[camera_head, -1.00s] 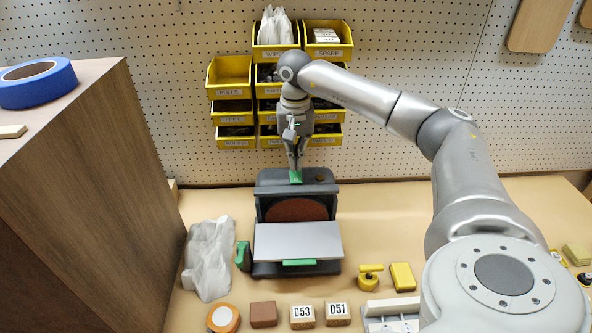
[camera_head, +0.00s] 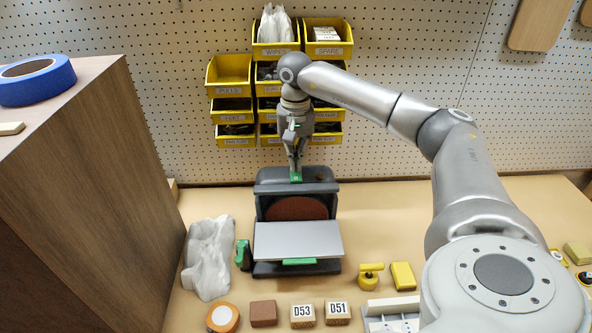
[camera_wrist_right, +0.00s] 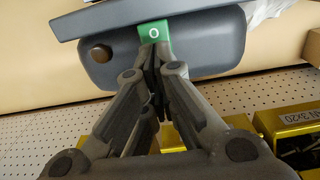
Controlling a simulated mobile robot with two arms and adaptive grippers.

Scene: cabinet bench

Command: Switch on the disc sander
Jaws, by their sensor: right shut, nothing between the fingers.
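The disc sander (camera_head: 275,188) stands on the bench in the middle of the head view, with a dark body, a reddish-brown disc (camera_head: 297,209) and a grey work table (camera_head: 298,240). A green switch (camera_head: 296,178) sits on top of its housing. In the right wrist view the green switch (camera_wrist_right: 153,31) shows a white "O". My right gripper (camera_head: 295,170) points down at the switch, shut and empty. Its fingertips (camera_wrist_right: 155,58) overlap the switch's edge in the wrist view; I cannot tell if they touch it. My left gripper is not in view.
Yellow bins (camera_head: 229,77) hang on the pegboard behind the sander. A wooden cabinet (camera_head: 90,190) stands at the left. A crumpled pale bag (camera_head: 208,258), an orange tape roll (camera_head: 222,318), labelled blocks (camera_head: 303,315) and yellow items (camera_head: 403,276) lie around the sander.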

